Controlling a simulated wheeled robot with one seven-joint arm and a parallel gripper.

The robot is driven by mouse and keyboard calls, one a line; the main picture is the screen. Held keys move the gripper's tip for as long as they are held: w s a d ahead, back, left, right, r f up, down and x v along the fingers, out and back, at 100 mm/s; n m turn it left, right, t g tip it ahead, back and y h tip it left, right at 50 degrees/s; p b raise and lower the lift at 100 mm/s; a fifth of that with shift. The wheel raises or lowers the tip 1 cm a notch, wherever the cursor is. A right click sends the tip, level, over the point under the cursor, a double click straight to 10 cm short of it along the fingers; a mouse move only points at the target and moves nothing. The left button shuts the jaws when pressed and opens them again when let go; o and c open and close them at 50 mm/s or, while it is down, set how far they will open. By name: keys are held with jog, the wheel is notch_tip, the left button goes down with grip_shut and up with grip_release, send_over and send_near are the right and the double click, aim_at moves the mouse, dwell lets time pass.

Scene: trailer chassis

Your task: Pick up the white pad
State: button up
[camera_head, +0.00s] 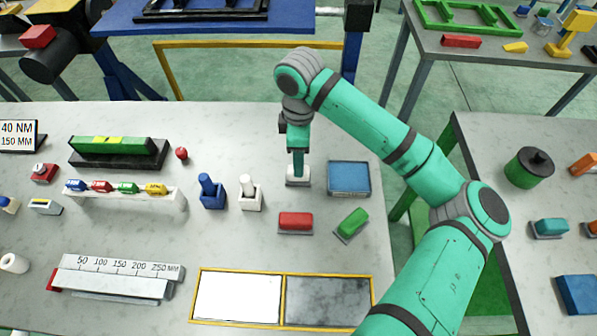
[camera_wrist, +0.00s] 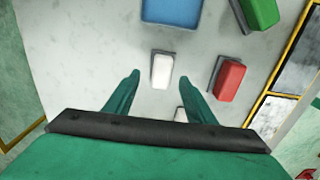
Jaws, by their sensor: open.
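The white pad (camera_head: 297,181) is a small white block on a thin grey base on the pale worktop, partly hidden by my gripper in the head view. In the wrist view the white pad (camera_wrist: 162,68) shows whole, just beyond and roughly between my fingertips. My gripper (camera_head: 297,165) points down over it in the head view. In the wrist view my gripper (camera_wrist: 158,84) has its two green fingers spread apart with nothing held between them. I cannot tell the exact height of the fingertips above the pad.
A red pad (camera_head: 296,219) and a green pad (camera_head: 352,222) lie nearer the front. A blue tray (camera_head: 349,178) is close on the right. White (camera_head: 250,194) and blue (camera_head: 211,193) holders stand to the left. A yellow-framed panel (camera_head: 283,300) lies in front.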

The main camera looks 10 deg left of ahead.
jog(key=shift+s+a+f, duration=0.1)
jog(key=shift+s+f, duration=0.05)
jog(key=shift+f, duration=2.8)
jog(key=c, duration=1.2)
jog(key=shift+r, duration=0.1)
